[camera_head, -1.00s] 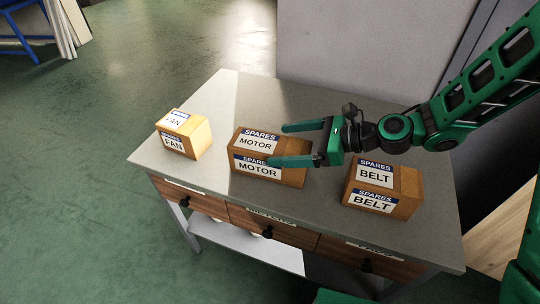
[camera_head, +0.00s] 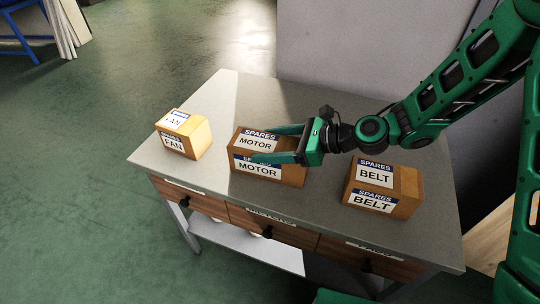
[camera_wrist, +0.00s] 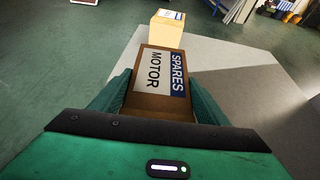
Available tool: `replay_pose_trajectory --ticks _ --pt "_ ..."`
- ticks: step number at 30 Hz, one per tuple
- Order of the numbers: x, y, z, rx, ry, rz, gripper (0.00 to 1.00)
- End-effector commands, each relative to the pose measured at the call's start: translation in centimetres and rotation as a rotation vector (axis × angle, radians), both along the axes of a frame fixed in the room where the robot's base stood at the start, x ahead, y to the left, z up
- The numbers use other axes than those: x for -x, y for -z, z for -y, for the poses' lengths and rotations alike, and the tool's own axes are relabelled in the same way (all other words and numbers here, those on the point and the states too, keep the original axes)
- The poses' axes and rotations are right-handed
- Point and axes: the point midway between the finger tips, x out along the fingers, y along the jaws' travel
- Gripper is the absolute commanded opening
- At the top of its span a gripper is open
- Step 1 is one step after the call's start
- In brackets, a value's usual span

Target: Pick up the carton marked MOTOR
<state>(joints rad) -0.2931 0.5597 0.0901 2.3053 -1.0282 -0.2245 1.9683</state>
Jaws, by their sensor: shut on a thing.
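The brown carton marked MOTOR (camera_head: 240,162) sits on the grey table between two other cartons. White and blue SPARES MOTOR labels show on its top and front. In the wrist view the carton (camera_wrist: 155,105) lies between the two green fingers, with its label reading sideways. My gripper (camera_head: 272,144) is shut on the carton, one finger along its front face and the other along its far side. The front finger covers part of the front label. The carton appears to rest on the tabletop.
A carton marked FAN (camera_head: 197,137) stands to the left and a carton marked BELT (camera_head: 408,184) to the right. The grey table (camera_head: 300,95) has drawers below its front edge. A grey wall or panel (camera_head: 370,50) rises behind it. Bare tabletop lies behind the cartons.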

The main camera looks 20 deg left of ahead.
Motion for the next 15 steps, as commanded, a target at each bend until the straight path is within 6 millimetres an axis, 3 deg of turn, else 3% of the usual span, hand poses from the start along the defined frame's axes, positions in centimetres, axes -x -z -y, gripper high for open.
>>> replay_pose_trajectory --ticks 15 --pt "-0.1 -1.6 0.0 -0.005 0.000 0.005 0.06"
